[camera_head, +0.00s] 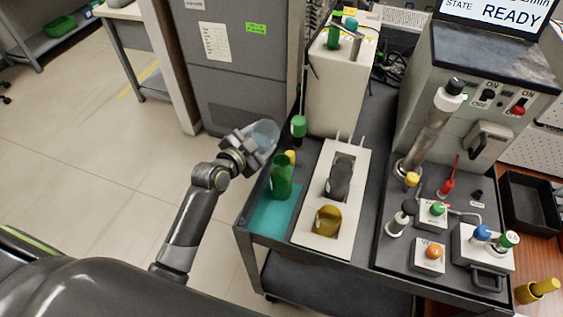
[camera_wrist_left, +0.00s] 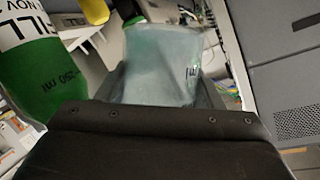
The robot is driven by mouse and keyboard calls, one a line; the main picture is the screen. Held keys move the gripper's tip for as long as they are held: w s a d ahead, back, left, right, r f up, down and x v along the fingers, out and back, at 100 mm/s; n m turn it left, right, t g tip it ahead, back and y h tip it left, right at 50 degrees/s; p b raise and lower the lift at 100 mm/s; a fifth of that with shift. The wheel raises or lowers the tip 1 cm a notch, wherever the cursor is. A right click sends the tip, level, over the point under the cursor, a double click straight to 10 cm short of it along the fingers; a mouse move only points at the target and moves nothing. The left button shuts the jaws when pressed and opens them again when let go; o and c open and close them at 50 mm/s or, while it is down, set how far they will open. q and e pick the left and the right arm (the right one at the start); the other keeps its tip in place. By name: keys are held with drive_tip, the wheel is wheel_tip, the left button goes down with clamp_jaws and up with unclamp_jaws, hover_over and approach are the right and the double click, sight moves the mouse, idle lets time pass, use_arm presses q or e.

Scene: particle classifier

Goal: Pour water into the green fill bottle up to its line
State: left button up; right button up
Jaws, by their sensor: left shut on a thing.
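The green fill bottle (camera_head: 281,178) stands on a teal mat (camera_head: 262,220) at the left end of the cart. It also shows at the left edge of the left wrist view (camera_wrist_left: 40,85), with a white label and a volume mark. My left gripper (camera_head: 246,146) is shut on a clear, bluish container (camera_head: 265,133), which fills the middle of the left wrist view (camera_wrist_left: 162,70). The container is held beyond and slightly left of the green bottle, apart from it in the head view. I cannot tell the water level in either vessel. My right gripper is not in view.
A white rack (camera_head: 350,215) holding a grey bottle (camera_head: 340,177) and a yellow bottle (camera_head: 327,220) stands right of the mat. A green-capped bottle (camera_head: 299,127) and a pale box (camera_head: 335,85) stand behind. A machine (camera_head: 490,90) is at the right. Open floor lies left.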

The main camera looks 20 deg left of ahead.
use_arm(q)
drive_tip(key=shift+w+a+f+b, duration=0.15)
drive_tip(key=shift+f+b, duration=0.2)
drive_tip(key=shift+f, duration=0.6)
drive_tip(key=shift+w+a+f+n+g+h+p, duration=0.3)
drive_tip(key=shift+a+n+g, duration=0.2)
drive_tip(key=shift+n, duration=0.3)
drive_tip(key=shift+w+a+f+n+g+h, duration=0.2)
drive_tip(key=shift+a+f+n+g+h, duration=0.15)
drive_tip(key=shift+n, duration=0.3)
drive_tip(key=shift+w+a+f+n+g+h, duration=0.15)
drive_tip(key=shift+a+f+n+g+h, duration=0.2)
drive_tip(key=shift+n, duration=0.3)
drive_tip(key=shift+d+f, duration=0.1)
drive_tip(key=shift+d, duration=0.05)
